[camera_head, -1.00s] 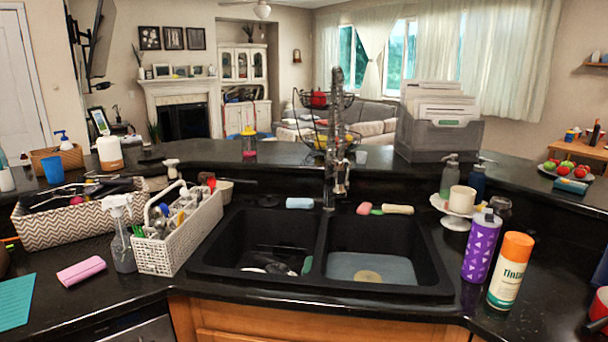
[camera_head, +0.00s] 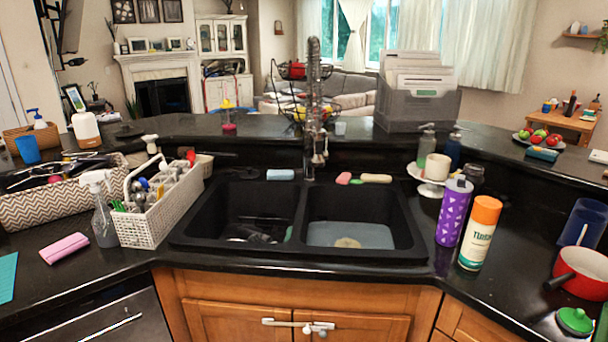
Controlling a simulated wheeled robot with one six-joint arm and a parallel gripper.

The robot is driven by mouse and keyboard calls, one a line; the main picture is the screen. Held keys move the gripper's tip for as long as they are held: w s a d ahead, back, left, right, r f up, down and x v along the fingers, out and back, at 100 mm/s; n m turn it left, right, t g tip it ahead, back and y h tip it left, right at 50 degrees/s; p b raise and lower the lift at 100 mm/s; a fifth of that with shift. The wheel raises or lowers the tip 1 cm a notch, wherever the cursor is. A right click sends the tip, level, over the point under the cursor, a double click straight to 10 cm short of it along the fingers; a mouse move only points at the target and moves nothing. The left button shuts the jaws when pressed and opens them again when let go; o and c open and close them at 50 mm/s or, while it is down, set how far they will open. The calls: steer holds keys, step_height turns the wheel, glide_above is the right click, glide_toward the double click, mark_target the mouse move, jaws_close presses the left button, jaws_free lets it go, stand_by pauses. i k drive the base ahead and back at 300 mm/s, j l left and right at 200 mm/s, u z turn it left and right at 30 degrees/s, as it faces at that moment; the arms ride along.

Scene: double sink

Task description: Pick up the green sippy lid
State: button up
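A green, rounded lid-like piece with a raised spout or knob (camera_head: 575,321) sits at the bottom right of the head view, on the black counter (camera_head: 475,290). It fits the green sippy lid. It is small and near the frame's lower edge, so I cannot tell what lies directly under it. My gripper is not in view.
A red pot (camera_head: 585,273) with a dark handle stands just behind the green lid, and a dark blue cup (camera_head: 583,222) stands behind that. An orange-capped bottle (camera_head: 480,233) and a purple bottle (camera_head: 453,211) stand left. The black double sink (camera_head: 300,252) is central.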

mark_target(575, 321)
steer(key=z, duration=1.75)
